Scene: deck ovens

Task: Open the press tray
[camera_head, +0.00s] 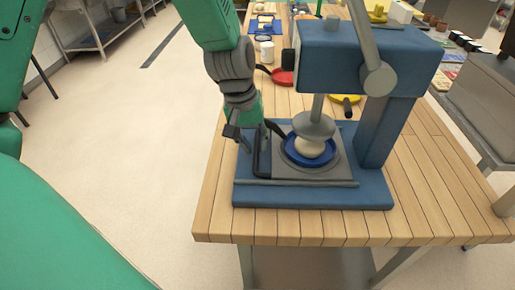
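The blue press (350,57) stands on a wooden table. Its grey tray (322,173) lies on the blue base, with a black handle (262,160) along its left side. A blue dish (290,152) with a pale dough ball (309,149) sits on the tray. The round grey press head (314,126) is just above the ball, and I cannot tell whether they touch. My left gripper (257,136) points down at the tray's left side, by the handle. Its dark fingers are spread apart, and contact with the handle is unclear. My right gripper is out of view.
A red pan (282,77), a white cup (267,52) and a yellow item (345,98) are behind the press. The table (300,226) is clear in front and to the right. Open floor (140,140) lies left, and a grey counter (480,105) stands right.

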